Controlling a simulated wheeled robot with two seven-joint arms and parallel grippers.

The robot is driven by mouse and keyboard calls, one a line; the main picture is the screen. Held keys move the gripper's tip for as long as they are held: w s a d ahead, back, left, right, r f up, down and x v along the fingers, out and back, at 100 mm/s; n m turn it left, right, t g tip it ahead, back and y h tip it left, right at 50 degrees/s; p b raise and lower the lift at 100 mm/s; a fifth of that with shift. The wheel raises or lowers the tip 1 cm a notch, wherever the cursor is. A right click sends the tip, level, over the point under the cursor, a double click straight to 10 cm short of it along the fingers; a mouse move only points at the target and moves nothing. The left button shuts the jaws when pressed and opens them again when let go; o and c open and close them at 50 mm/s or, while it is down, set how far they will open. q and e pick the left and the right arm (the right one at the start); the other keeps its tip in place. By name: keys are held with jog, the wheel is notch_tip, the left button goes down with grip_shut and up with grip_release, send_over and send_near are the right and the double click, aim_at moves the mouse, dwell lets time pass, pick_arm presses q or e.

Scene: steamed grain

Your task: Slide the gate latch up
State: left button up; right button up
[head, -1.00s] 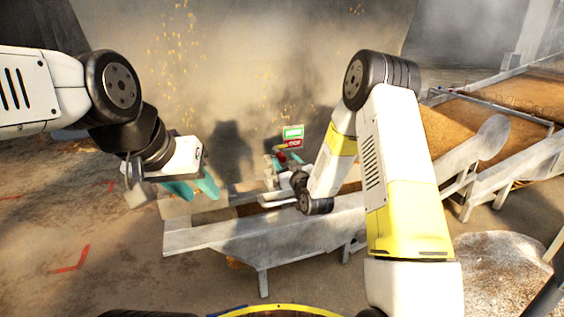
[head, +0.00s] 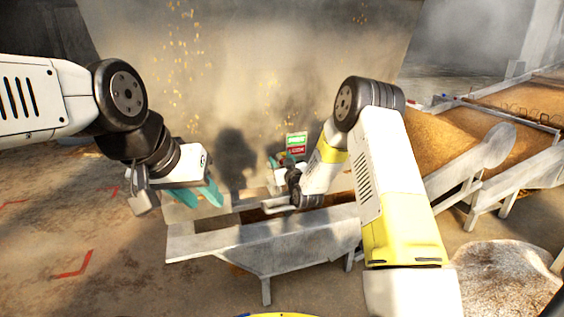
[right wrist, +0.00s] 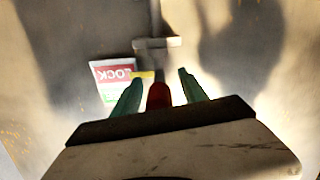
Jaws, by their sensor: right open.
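The latch's red handle (right wrist: 159,96) stands between the two teal fingers of my open right gripper (right wrist: 160,88) in the right wrist view, with a gap visible at the right finger. I cannot tell whether the left finger touches it. A yellow part and a grey bar (right wrist: 157,43) show beyond the handle. In the head view my right gripper (head: 280,160) is at the gate, just below a green and red sign (head: 297,142), and the handle is small there. My left gripper (head: 206,196) has its teal fingers apart and empty, above the left end of the metal trough.
The metal trough (head: 262,240) runs below both grippers. A large beige wall (head: 250,65) rises behind the gate, with grains falling in front of it. Grain-filled conveyors (head: 515,100) stand at the right.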

grip_shut()
jog(key=shift+r, duration=2.4)
dwell(1.2)
jog(key=shift+c, duration=0.9)
grip_release()
jog(key=shift+o, duration=0.9)
jog(key=shift+f, duration=0.15)
